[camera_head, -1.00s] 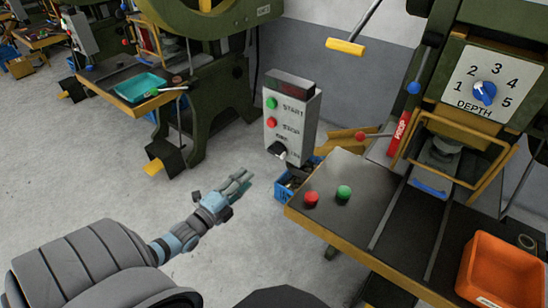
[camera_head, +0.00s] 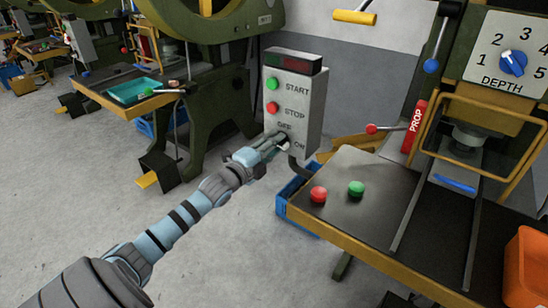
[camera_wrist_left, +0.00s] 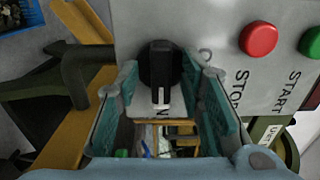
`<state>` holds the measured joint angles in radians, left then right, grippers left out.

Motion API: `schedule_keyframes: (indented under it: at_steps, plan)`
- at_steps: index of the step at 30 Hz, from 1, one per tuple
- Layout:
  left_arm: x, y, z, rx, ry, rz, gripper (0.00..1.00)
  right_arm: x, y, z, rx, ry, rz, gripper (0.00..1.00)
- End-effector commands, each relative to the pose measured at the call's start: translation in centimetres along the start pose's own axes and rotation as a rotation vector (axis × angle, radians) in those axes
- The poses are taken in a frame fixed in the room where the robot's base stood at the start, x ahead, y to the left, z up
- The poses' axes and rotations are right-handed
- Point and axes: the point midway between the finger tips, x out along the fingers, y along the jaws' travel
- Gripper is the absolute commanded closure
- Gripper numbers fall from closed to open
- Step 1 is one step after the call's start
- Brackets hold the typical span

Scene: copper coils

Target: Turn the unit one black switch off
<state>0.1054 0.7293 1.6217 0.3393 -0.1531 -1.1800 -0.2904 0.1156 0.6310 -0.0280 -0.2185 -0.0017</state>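The grey control box (camera_head: 314,104) stands at the centre of the head view, with START, STOP, OFF and ON labels. Its black switch (camera_head: 284,143) is low on the front, partly hidden by my left gripper (camera_head: 275,143). In the left wrist view the black switch (camera_wrist_left: 160,62) shows a white pointer aimed down towards a partly hidden label ending in N. My left gripper is open there, one finger on each side of the switch (camera_wrist_left: 160,85). I cannot tell whether the fingers touch it. My right gripper is not in view.
Above the switch are a green button (camera_head: 272,83) and a red button (camera_head: 272,107). A blue crate (camera_head: 290,196) stands below the box. To the right is a press table (camera_head: 350,215) with red and green buttons. Open floor lies at left.

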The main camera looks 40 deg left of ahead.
Motion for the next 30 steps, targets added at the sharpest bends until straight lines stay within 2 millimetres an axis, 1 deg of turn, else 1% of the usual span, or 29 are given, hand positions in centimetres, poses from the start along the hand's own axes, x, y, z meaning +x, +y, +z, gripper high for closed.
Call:
schedule_keyframes:
  at_steps: [1,9,11,12,16,25,30]
  plan:
    - [0.0,0.1,-0.1,0.001,0.001,0.0,0.65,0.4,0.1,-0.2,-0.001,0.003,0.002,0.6]
    - [0.1,-0.1,-0.1,0.001,0.003,0.002,0.65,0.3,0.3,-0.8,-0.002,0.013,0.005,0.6]
    - [0.1,-0.1,-0.1,0.001,0.003,0.002,0.73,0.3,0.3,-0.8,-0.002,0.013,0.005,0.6]
    - [0.1,-0.1,-0.1,0.001,0.003,0.002,0.79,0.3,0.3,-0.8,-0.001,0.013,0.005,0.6]
    - [0.1,-0.1,-0.1,0.001,0.002,0.002,1.0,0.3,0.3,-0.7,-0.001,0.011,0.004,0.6]
    - [0.1,-0.1,-0.1,-0.011,0.002,0.002,1.0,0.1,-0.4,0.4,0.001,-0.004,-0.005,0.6]
    - [0.1,-0.1,-0.1,-0.058,0.002,0.002,1.0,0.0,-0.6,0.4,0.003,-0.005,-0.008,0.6]
